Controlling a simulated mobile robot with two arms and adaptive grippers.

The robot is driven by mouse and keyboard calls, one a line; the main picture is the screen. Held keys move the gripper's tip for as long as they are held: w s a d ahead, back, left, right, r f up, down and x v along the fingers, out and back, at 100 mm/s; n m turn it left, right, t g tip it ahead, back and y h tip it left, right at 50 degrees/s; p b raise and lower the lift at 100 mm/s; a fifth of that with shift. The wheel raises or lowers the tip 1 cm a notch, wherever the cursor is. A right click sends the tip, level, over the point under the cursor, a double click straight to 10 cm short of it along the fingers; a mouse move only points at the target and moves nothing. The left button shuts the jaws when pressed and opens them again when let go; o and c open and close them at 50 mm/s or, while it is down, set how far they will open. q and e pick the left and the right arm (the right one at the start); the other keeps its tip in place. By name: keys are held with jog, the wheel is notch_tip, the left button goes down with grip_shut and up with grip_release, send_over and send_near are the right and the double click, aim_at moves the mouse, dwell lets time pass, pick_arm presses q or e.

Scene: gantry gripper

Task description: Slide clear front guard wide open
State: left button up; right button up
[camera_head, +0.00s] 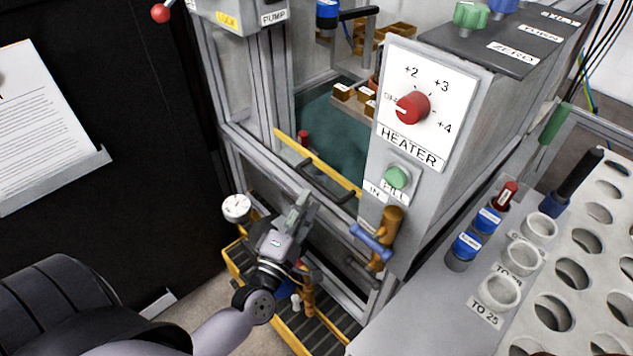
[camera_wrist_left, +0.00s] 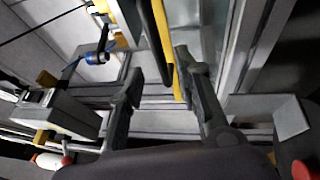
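The clear front guard shows mainly by its yellow edge strip (camera_head: 320,163), which runs slantwise across the machine's front opening. A black bar handle (camera_head: 322,186) lies along the front just below the strip. My left gripper (camera_head: 300,205) is in front of and just below the handle in the head view. In the left wrist view its two fingers (camera_wrist_left: 160,82) are spread apart. The black handle (camera_wrist_left: 148,35) and the yellow strip (camera_wrist_left: 164,45) reach into the space ahead of and between them. I cannot tell whether a finger touches the handle. My right gripper is not in view.
The grey heater panel (camera_head: 428,100) stands close to the right. A brown valve with a blue lever (camera_head: 372,242) sticks out below it. A round gauge (camera_head: 237,207) is left of the gripper, and a yellow-edged tray (camera_head: 290,335) is below. Aluminium posts frame the opening.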

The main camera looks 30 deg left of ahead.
aim_at(316, 182)
pick_arm(q)
jog(key=w, duration=0.4)
jog(key=w+r, duration=0.1)
jog(key=w, duration=0.1)
jog(key=shift+w+a, duration=0.1)
jog(key=shift+a, duration=0.05)
grip_shut()
dwell(0.7)
